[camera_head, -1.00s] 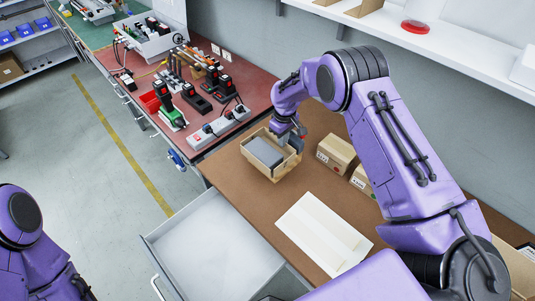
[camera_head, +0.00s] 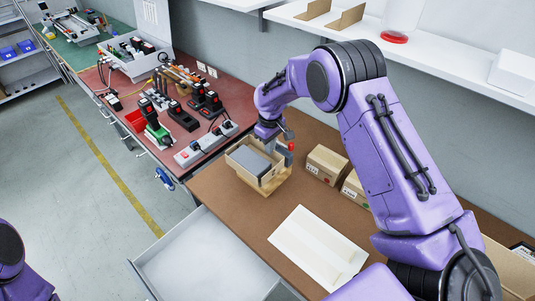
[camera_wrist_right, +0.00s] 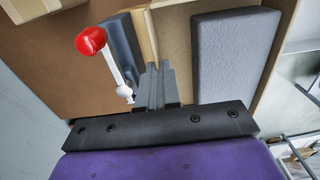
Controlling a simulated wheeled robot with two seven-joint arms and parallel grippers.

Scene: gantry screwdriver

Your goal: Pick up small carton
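A small open carton (camera_head: 240,172) with a grey block (camera_head: 252,160) in it stands on the brown worktop. The block also shows in the right wrist view (camera_wrist_right: 235,55), beside a cardboard edge (camera_wrist_right: 146,35). My right gripper (camera_head: 270,146) is down at the carton's right side. In the wrist view its grey fingers (camera_wrist_right: 156,85) are close together at the end of that edge; whether they clamp it I cannot tell. Two closed small cartons (camera_head: 326,164) (camera_head: 352,188) stand to the right. My left gripper is out of view.
A red-knobbed white lever (camera_wrist_right: 105,60) is close beside the right fingers. A flat pale sheet (camera_head: 318,245) lies in front on the worktop. An open drawer (camera_head: 205,262) is below left. A tool-covered red bench (camera_head: 175,165) adjoins; a shelf (camera_head: 450,65) runs above.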

